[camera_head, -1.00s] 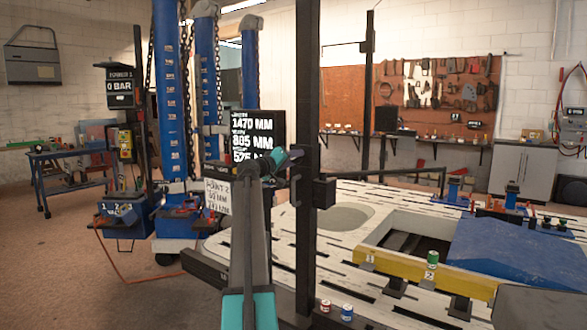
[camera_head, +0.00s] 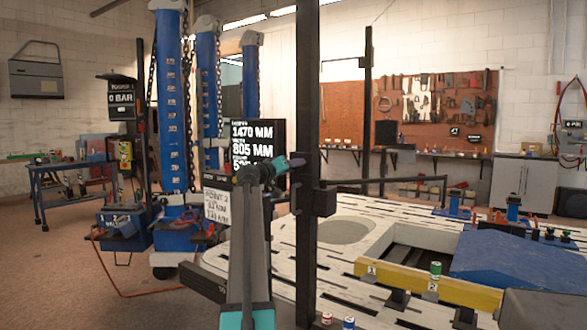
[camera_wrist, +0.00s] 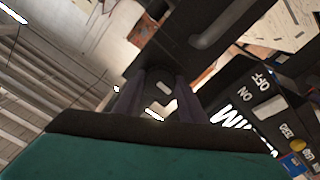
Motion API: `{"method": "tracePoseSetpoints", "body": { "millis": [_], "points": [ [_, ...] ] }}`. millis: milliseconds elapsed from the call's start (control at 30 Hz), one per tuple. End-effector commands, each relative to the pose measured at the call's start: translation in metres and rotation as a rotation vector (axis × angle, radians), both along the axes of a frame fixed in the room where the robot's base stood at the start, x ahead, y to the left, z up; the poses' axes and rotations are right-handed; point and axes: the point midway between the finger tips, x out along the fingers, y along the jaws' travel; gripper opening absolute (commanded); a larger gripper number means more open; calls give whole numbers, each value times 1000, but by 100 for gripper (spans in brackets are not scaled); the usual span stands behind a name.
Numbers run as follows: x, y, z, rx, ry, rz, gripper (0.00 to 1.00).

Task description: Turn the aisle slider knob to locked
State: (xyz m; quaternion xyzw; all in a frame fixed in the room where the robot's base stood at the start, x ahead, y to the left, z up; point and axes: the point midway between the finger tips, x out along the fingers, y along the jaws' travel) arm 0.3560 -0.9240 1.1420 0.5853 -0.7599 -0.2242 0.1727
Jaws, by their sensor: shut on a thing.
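The black upright post (camera_head: 307,90) stands in front of me in the head view, with a black slider block (camera_head: 324,200) on it. My gripper (camera_head: 297,160) reaches the left side of this post. In the wrist view my gripper (camera_wrist: 156,90) has its two dark purple fingers shut on a small black part, which I take to be the aisle slider knob (camera_wrist: 158,78). It sits against a long black slotted bar (camera_wrist: 205,35). In the head view the knob is hidden by the fingertips, and its turned position cannot be read.
A black display (camera_head: 262,135) with white numbers stands just behind my arm; its OFF/ON panel (camera_wrist: 255,90) shows close by in the wrist view. A slotted white bench (camera_head: 270,250) with a yellow bar (camera_head: 450,288) lies at the right. Blue lifting columns (camera_head: 172,100) stand at the left.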

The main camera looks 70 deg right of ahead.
Motion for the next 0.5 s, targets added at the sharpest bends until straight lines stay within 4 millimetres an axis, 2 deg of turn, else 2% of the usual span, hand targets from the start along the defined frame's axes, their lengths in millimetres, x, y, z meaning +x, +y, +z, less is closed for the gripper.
{"method": "tracePoseSetpoints", "body": {
  "millis": [33,67,167,500],
  "points": [
    [0,0,1,-1,-3,1,14],
    [0,0,1,-1,-3,1,40],
    [0,0,1,-1,-2,1,55],
    [0,1,0,0,-1,0,55]
  ]
}}
